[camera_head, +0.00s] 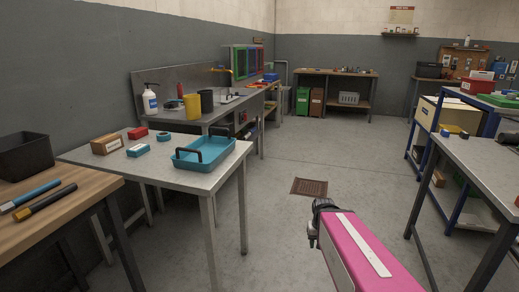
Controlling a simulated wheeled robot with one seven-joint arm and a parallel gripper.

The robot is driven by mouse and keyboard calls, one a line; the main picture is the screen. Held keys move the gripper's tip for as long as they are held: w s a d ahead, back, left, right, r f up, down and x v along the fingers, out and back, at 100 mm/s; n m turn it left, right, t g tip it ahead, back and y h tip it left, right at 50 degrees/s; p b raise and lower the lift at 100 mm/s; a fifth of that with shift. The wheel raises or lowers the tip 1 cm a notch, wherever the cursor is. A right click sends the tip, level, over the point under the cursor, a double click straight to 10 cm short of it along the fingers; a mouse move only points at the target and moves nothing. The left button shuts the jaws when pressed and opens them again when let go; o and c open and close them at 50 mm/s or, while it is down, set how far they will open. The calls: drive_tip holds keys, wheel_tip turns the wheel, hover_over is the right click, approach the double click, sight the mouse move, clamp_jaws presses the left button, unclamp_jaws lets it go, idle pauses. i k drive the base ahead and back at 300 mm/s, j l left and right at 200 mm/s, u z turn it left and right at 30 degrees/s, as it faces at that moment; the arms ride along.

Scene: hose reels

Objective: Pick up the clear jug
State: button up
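I cannot make out a clear jug anywhere in the head view. My pink arm with a white strip reaches in from the bottom right over the open floor. The dark part at its far end looks like my gripper (318,226), far from every table. Its fingers are too small and dark to show whether they are open or shut. I see nothing held there.
At left, a grey table (190,176) bears a teal tray (207,154) and small boxes. Behind it, a steel counter (224,111) holds a white pump bottle (150,101) and a yellow container (192,106). The middle floor is clear around a brown drain grate (309,187).

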sight(216, 91)
drive_tip(key=i, duration=2.4)
drive_tip(key=i+l+u, duration=0.1)
drive_tip(key=i, duration=1.1)
